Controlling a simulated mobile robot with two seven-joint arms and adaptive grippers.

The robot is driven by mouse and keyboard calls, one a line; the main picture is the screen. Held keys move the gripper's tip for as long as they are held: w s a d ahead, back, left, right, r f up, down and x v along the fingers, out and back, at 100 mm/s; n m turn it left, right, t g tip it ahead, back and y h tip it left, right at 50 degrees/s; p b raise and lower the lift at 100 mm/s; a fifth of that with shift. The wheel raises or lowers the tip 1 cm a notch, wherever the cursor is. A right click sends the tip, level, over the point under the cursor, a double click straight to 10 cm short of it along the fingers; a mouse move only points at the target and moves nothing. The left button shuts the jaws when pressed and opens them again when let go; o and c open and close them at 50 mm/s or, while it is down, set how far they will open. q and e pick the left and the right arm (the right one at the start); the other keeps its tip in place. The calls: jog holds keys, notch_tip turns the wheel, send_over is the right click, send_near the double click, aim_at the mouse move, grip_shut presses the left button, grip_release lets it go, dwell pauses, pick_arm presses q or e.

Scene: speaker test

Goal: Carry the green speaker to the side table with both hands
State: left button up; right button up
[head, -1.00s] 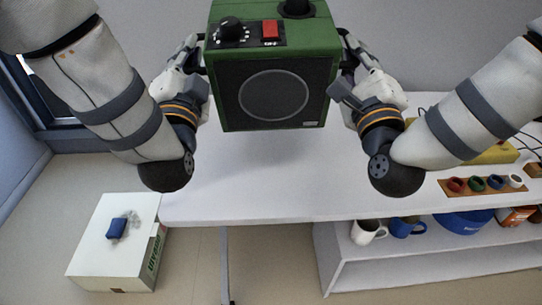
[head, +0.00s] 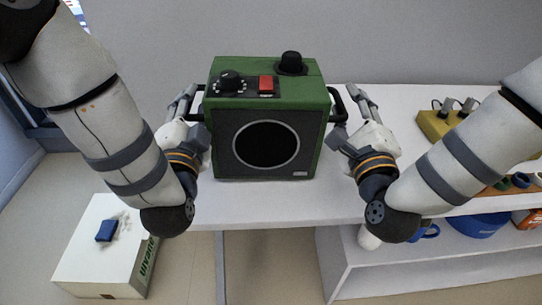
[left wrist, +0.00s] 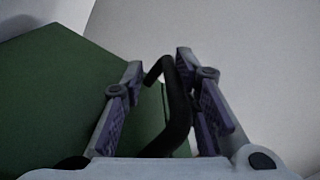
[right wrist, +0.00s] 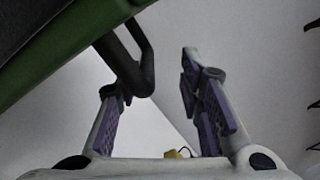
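The green speaker (head: 268,135) is upright in the middle of the head view, over the white table (head: 270,208). It appears to rest on the tabletop. It has a black round grille, a black knob and a red switch. My left gripper (head: 195,100) is open at its left side handle; in the left wrist view the black handle (left wrist: 178,105) passes between the spread fingers (left wrist: 165,95). My right gripper (head: 348,110) is open at the right handle; in the right wrist view that handle (right wrist: 132,62) lies near the left finger, with a wide gap to the other finger (right wrist: 160,80).
A yellow device (head: 436,124) stands on the table at right. A lower shelf (head: 410,265) holds a blue mug (head: 424,232) and a blue bowl (head: 480,224). A white box (head: 95,260) with a blue item (head: 107,231) on it is on the floor at left.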

pick_arm(q)
jog(key=shift+d+r, duration=0.1)
pick_arm(e)
jog(key=shift+a, duration=0.1)
pick_arm(q)
jog(key=s, duration=0.7)
jog(key=shift+s+d+f, duration=0.2)
jog(key=shift+f, duration=0.25)
pick_arm(e)
jog(key=s+d+f, duration=0.1)
jog(key=s, duration=1.1)
